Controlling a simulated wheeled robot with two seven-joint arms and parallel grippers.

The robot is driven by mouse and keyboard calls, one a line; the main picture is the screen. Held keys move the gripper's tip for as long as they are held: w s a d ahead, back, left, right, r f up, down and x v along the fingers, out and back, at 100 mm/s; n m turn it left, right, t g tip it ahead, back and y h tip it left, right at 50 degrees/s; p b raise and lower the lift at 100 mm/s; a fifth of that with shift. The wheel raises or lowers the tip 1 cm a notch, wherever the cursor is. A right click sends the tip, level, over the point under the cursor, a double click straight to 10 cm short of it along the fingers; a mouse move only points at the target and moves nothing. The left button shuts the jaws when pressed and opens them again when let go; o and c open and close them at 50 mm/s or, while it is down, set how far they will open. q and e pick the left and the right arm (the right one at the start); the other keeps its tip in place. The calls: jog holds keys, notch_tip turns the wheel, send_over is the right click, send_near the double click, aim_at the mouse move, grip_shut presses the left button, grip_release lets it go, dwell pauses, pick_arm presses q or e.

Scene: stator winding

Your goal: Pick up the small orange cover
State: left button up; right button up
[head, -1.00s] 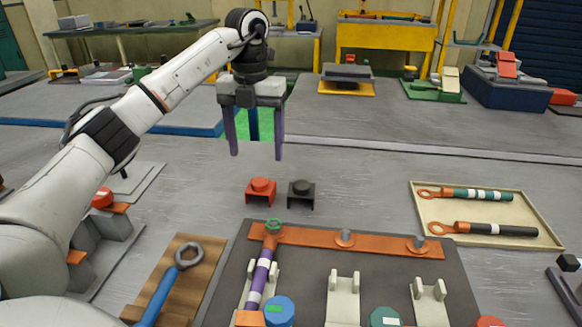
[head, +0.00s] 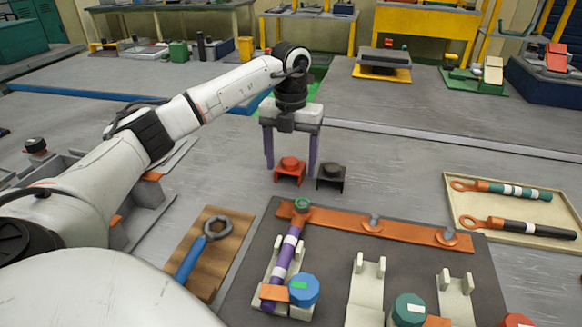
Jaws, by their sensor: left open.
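The small orange cover (head: 290,170) stands on the grey table behind the dark work mat. It has a round knob on top and open legs below. My left gripper (head: 291,163) points down at the cover. Its two purple-grey fingers are spread apart, one on each side of the cover in the picture, and nothing is held between them. The fingertips are near the height of the cover's top; I cannot tell whether they touch it. My right gripper is not in view.
A similar black cover (head: 331,177) stands close to the right of the orange one, near the right finger. An orange bar (head: 335,222) with posts lies in front on the mat. A beige tray (head: 466,213) with two handled tools is at right. A wooden block (head: 234,255) bears a blue wrench.

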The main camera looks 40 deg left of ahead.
pick_arm(q)
jog(key=c, duration=1.1)
